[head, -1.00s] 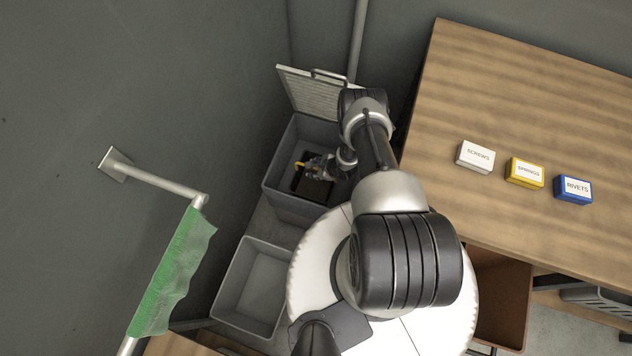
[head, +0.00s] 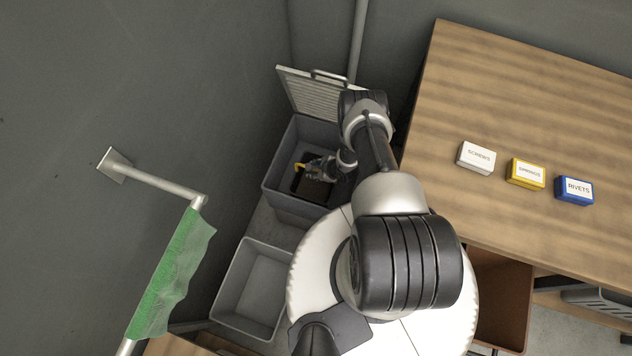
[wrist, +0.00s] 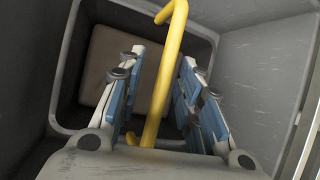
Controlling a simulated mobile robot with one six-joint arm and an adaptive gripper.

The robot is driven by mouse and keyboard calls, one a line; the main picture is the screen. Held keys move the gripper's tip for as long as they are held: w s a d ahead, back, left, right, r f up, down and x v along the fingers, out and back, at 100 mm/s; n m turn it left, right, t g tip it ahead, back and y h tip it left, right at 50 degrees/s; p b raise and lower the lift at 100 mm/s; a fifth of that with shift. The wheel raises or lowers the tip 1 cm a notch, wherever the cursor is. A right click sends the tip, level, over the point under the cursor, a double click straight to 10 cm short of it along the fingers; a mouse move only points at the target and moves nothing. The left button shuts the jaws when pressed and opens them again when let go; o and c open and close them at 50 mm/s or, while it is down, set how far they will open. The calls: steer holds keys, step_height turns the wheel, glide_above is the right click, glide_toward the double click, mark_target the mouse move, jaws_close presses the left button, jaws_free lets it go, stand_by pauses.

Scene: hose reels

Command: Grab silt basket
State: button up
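The silt basket (head: 313,190) is a dark box with brown contents, low inside an open grey bin (head: 283,203) in the head view. Its yellow handle (head: 298,170) stands up at its left side. In the wrist view the yellow handle (wrist: 170,62) runs between the two blue-padded fingers of my gripper (wrist: 163,88). The fingers are apart, with visible gaps on both sides of the handle. In the head view my gripper (head: 318,168) is inside the bin, at the handle. My arm hides the bin's right side.
A slatted lid (head: 312,92) leans open behind the bin. An empty grey bin (head: 251,287) stands in front. A wall-mounted rail with green cloth (head: 174,273) is at left. A wooden table (head: 520,100) with small labelled boxes is at right.

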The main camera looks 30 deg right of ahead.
jaws_close()
stand_by(0.7)
